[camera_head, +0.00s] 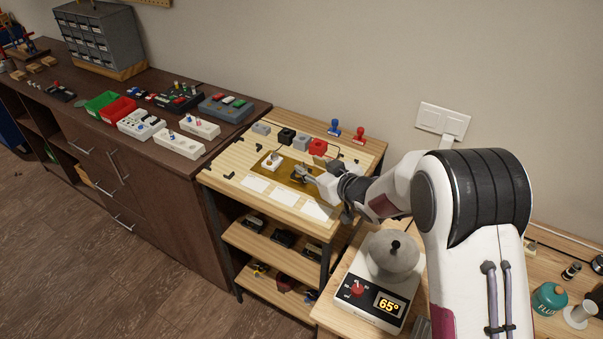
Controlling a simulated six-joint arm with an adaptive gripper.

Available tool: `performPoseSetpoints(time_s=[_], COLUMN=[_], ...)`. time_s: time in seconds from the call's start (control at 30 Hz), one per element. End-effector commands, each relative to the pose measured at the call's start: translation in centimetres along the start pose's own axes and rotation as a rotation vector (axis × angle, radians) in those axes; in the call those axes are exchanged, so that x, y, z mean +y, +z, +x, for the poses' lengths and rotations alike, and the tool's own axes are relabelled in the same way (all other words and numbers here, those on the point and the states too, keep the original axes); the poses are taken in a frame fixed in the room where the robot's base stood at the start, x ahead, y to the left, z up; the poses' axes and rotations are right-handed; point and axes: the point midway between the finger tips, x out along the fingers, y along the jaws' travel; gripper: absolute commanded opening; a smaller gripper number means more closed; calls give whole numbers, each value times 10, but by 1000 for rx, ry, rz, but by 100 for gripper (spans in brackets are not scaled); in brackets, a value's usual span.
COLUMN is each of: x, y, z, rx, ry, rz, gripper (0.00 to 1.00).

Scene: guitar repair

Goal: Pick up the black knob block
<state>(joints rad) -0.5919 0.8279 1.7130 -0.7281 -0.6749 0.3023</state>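A small black block (286,135) with a rounded top stands in a row of blocks at the back of the light wooden table (234,178); it looks like the black knob block. My gripper (302,174) is low over the yellow-brown mat (287,163), in front of and a little right of the black block, apart from it. Its fingers are small in this view, and I cannot tell whether they are open or shut. I see nothing clearly held. My arm comes in from the right.
Grey blocks (261,128) and a red block (318,148) flank the black one. A white block (271,160) sits on the mat's left part. Blue (335,127) and red (359,134) upright pieces stand behind. White cards (255,184) lie along the front.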

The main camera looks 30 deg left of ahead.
Motion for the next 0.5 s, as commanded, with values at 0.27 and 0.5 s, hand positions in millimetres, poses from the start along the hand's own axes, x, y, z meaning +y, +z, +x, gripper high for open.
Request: performPoseSetpoints(time_s=[0.27,0.5], x=[-1,-1], y=[3,6], z=[11,33], rx=[0,0], ry=[-1,-1], rz=[0,0], gripper=[32,32])
